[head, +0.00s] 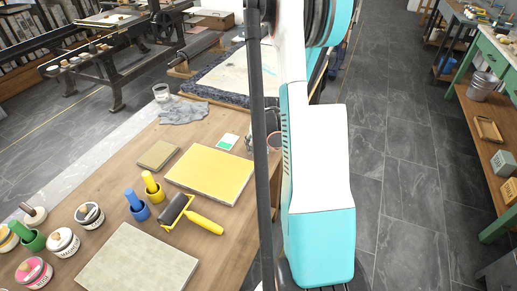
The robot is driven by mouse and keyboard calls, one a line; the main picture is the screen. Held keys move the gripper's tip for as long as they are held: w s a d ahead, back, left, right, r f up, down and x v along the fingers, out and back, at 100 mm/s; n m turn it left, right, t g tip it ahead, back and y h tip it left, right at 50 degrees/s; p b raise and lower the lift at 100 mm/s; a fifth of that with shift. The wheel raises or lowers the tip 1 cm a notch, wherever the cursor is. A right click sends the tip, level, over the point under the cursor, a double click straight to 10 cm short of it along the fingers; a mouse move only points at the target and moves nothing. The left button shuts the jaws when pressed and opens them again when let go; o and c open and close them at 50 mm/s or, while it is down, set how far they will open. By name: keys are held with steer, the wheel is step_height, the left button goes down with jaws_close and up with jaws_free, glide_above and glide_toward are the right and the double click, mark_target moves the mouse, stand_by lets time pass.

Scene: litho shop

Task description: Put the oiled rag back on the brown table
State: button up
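The brown table (134,158) fills the lower left and middle of the head view. A crumpled grey cloth (183,112) lies flat at its far left edge. It looks like a rag, but I cannot tell whether it is oiled. My white and teal arm stands upright across the middle of the view and hides part of the table's right side. I cannot make out my gripper or anything in it.
A press (110,50) stands behind. A green-framed bench (492,125) is at right, across clear floor.

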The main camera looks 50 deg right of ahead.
steer(key=shift+f, duration=0.65)
steer(key=shift+f, duration=0.1)
steer(key=o, duration=1.2)
steer(key=p+v, duration=0.4)
steer(key=v, duration=0.8)
